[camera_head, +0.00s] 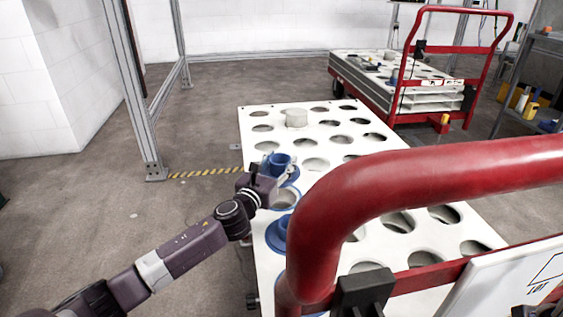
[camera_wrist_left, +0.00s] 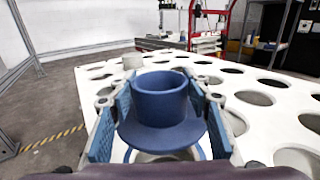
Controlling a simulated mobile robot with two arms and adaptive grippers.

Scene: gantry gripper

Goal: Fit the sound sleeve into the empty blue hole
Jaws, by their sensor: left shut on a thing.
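My left gripper (camera_head: 276,176) is shut on a blue flanged sleeve (camera_head: 280,160). In the left wrist view the sleeve (camera_wrist_left: 162,98) stands upright between the two blue-padded fingers, its open top up and its wide flange below. A blue-rimmed hole (camera_head: 285,198) in the white table shows just on the near side of the held sleeve. Part of a blue rim also shows under the flange in the left wrist view (camera_wrist_left: 201,151). The gap between flange and table is hard to judge. Another blue piece (camera_head: 277,233) sits nearer, partly hidden by the red rail. My right gripper is not in view.
The white table (camera_head: 250,146) has many open holes. A pale round cap (camera_head: 296,117) stands at its far end. A thick red rail (camera_head: 400,195) crosses the near right. A red cart (camera_head: 400,80) stands behind. Floor is clear to the left.

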